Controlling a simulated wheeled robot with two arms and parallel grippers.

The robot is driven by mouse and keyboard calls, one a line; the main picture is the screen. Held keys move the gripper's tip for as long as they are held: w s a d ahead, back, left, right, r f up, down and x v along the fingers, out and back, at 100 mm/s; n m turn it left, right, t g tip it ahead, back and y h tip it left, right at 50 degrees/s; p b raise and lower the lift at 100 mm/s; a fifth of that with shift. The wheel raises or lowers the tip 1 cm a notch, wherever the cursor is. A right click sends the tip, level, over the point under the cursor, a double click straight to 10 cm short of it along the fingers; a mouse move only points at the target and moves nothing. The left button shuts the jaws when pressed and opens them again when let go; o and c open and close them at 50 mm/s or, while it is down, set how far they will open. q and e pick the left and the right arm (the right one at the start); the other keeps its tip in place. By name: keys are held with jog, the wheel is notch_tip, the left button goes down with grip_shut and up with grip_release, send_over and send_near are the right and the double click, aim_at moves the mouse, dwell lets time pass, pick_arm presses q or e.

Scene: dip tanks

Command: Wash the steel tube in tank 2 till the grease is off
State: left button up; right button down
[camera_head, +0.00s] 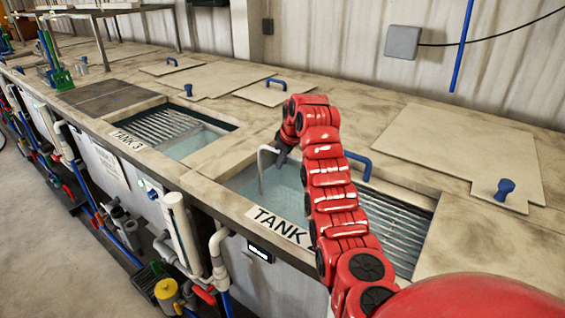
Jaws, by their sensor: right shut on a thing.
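My right gripper (282,152), at the end of my red arm, is over an open tank and is shut on the steel tube (262,172). The tube is pale grey and bent, with one leg pointing down. Its lower end is at or in the bluish liquid (284,190); I cannot tell how deep. The front label (278,224) reads "TANK", and my arm hides its number; tank 3 (186,143) is the neighbour on the left. Any grease on the tube is too small to make out. My left gripper is not in view.
A ribbed rack (400,225) fills the right part of the open tank. Flat lids with blue handles (276,83) lie behind and a larger lid (460,150) lies to the right. Pipes and valves (180,230) run along the front. A grey wall box (403,42) hangs behind.

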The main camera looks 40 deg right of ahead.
aim_at(274, 151)
jog(key=w+p, duration=0.1)
jog(key=w, duration=0.1)
jog(key=w+a, duration=0.1)
jog(key=shift+w+a+r+p, duration=0.1)
jog(key=shift+w+r+p, duration=0.05)
jog(key=shift+w+p, duration=0.2)
jog(key=s+b, duration=0.1)
jog(key=b, duration=0.1)
jog(key=s+b, duration=0.1)
jog(key=shift+d+b, duration=0.3)
jog(key=shift+b, duration=0.1)
jog(key=shift+s, duration=0.1)
